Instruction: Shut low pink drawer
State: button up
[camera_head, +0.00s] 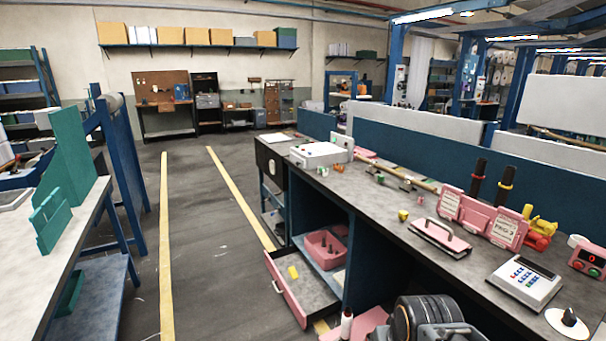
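The low pink drawer (289,296) is pulled out of the lower part of the long workbench, near the floor. Its pink front faces left, towards the aisle, and carries a pale handle (278,287). A small yellow item (293,272) lies inside on the drawer's grey bottom. The drawer stands open over the dark floor. My gripper does not show in this view, so I cannot see where it is relative to the drawer.
A dark ribbed round object (425,316) is at the bottom right. The floor aisle (200,230) left of the drawer is clear. A bench with teal parts (50,220) borders it.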

aim_at(309, 298)
jog(key=u, duration=0.35)
jog(key=k, duration=0.45)
jog(key=u, duration=0.35)
jog(key=i, duration=1.95)
jog(key=u, duration=0.7)
jog(key=i, duration=0.45)
jog(key=u, duration=0.1)
